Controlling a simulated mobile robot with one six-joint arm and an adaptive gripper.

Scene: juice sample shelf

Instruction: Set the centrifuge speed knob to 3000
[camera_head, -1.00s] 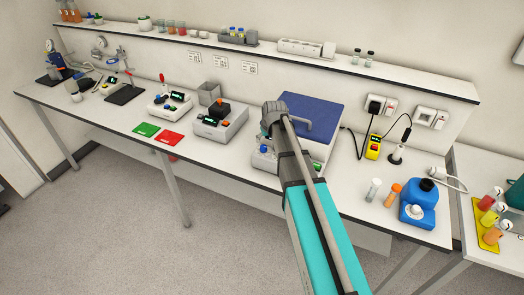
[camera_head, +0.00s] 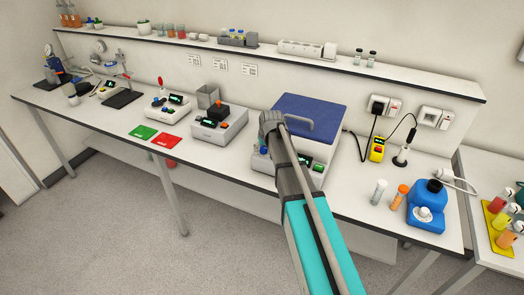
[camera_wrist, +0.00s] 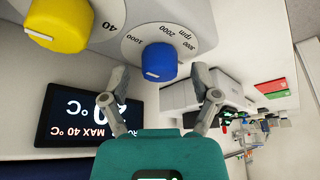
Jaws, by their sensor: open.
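The centrifuge (camera_head: 318,172) has a pale body and a dark blue lid (camera_head: 306,116), with a grey handle beside my arm. In the wrist view, its blue speed knob (camera_wrist: 158,61) sits on a round dial (camera_wrist: 188,28) marked 1000, 2000, 3000 and rpm. The knob's white mark is on its lower left side, away from the numbers. My gripper (camera_wrist: 160,80) is open, its two fingertips either side of the knob's near end, with gaps showing. My arm hides the gripper and part of the control panel in the head view.
A yellow knob (camera_wrist: 58,22) marked 40 sits left of the blue one. Below it is a black display (camera_wrist: 80,118) reading MAX 40 °C.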

